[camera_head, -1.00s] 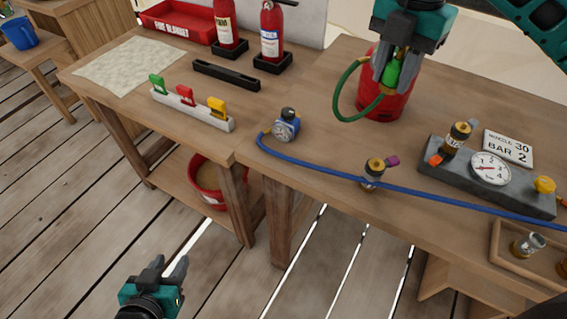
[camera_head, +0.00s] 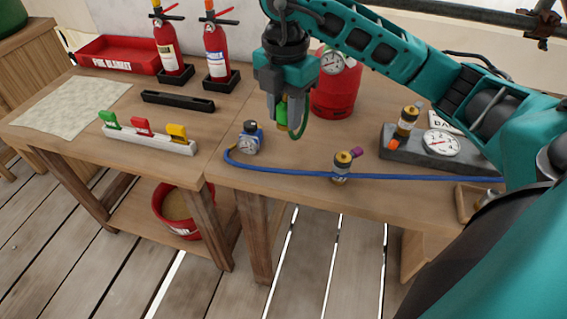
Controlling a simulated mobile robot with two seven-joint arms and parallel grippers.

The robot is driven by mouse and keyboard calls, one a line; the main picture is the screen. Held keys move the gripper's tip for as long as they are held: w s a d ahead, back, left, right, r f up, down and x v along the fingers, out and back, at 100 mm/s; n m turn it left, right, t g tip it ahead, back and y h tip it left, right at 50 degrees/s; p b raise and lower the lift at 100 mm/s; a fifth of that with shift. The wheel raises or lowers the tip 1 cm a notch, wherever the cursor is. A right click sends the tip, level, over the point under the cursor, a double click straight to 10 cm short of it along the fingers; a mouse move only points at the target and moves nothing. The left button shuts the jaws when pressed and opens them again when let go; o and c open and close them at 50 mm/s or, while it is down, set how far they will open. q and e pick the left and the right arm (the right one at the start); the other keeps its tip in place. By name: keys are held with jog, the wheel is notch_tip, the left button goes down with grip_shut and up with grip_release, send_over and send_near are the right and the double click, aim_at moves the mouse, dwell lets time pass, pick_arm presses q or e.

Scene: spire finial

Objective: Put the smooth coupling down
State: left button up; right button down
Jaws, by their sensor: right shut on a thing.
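My right gripper (camera_head: 285,120) is shut on a green coupling (camera_head: 281,110), held between its two fingers above the table and pointing down. A red cylinder (camera_head: 336,98) with a gauge stands behind and to the right of the gripper. I cannot tell from its look whether the green piece is the smooth coupling. A brass fitting (camera_head: 342,166) with a purple end stands near the table's front edge. My left gripper is out of view.
A white rack (camera_head: 150,143) with coloured clips, a black tray (camera_head: 178,101) and two extinguishers (camera_head: 217,55) stand left. My right arm covers the right side.

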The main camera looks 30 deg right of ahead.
aim_at(285, 169)
notch_tip(285, 169, down, 12)
jog(key=shift+f+b, duration=0.2)
jog(key=shift+b, duration=0.3)
jog(key=c, duration=1.2)
grip_release()
jog(key=shift+f, duration=0.15)
jog(key=shift+c, duration=0.2)
jog(key=o, duration=0.5)
jog(key=shift+c, duration=0.2)
